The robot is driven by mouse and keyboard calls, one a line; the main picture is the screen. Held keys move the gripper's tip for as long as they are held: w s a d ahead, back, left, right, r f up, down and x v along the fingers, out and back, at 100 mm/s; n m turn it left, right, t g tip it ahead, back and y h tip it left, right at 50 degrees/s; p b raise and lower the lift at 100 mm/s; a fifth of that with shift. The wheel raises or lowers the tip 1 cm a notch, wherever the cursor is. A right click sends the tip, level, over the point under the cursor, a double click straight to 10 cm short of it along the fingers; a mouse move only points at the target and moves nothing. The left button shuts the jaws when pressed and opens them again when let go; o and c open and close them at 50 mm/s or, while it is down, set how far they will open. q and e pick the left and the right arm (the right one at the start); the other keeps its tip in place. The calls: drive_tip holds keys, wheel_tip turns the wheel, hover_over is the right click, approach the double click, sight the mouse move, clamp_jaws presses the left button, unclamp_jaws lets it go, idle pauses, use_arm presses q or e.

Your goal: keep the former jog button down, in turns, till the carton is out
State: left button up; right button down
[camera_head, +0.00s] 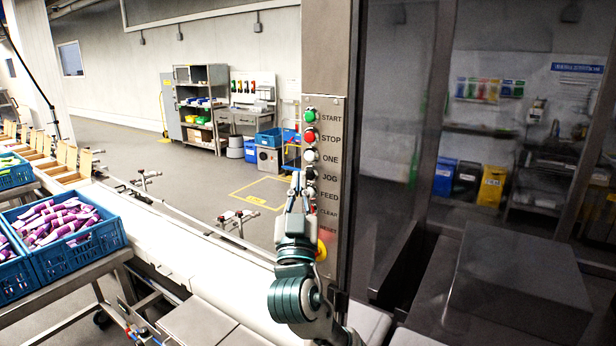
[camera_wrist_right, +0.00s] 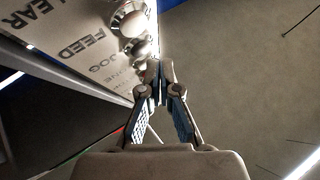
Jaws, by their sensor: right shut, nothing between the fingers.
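The button panel (camera_head: 325,180) on the steel post has labels START, STOP, ONE, JOG, FEED, CLEAR and RESET. The dark jog button (camera_head: 310,173) sits below the white ONE button (camera_head: 309,155). My right gripper (camera_head: 297,180) is shut and empty, its tips pointing up beside the JOG and FEED buttons. In the right wrist view the shut fingertips (camera_wrist_right: 158,68) are close to the button row by the JOG label; I cannot tell whether they touch a button. Open brown cartons (camera_head: 72,158) stand in a row at the far left. My left gripper is out of view.
Blue crates (camera_head: 82,262) of purple-wrapped lollies stand on a steel stand at left. A white conveyor surface (camera_head: 170,245) runs in front of me. A dark glass guard (camera_head: 400,130) is right of the post. A yellow knob (camera_head: 321,250) sits low on the panel.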

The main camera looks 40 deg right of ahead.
drive_tip(key=shift+d, duration=0.1)
idle(0.7)
drive_tip(key=shift+d, duration=0.25)
